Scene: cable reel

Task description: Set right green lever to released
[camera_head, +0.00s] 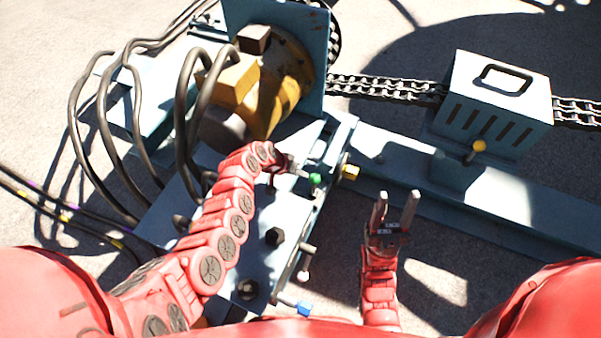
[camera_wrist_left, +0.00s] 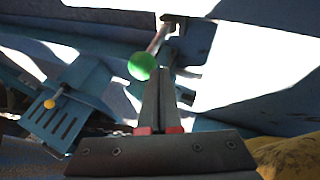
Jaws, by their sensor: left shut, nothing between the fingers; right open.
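The green lever's round knob (camera_head: 315,179) sits at the edge of the blue-grey machine frame. In the left wrist view the green knob (camera_wrist_left: 142,66) is on a thin metal rod that runs up to a bracket. My left gripper (camera_head: 303,175) is right beside the knob; its fingers (camera_wrist_left: 162,76) are shut with nothing between them. The fingertips overlap the knob's right edge in the wrist view; I cannot tell whether they touch. My right gripper (camera_head: 395,208) is open and empty, to the lower right of the knob, over the floor.
A blue knob (camera_head: 304,307) and a pale knob (camera_head: 303,275) are lower on the frame. Thick cables (camera_head: 85,130) loop at left. A chain (camera_head: 385,88) runs to a vented box (camera_head: 497,100).

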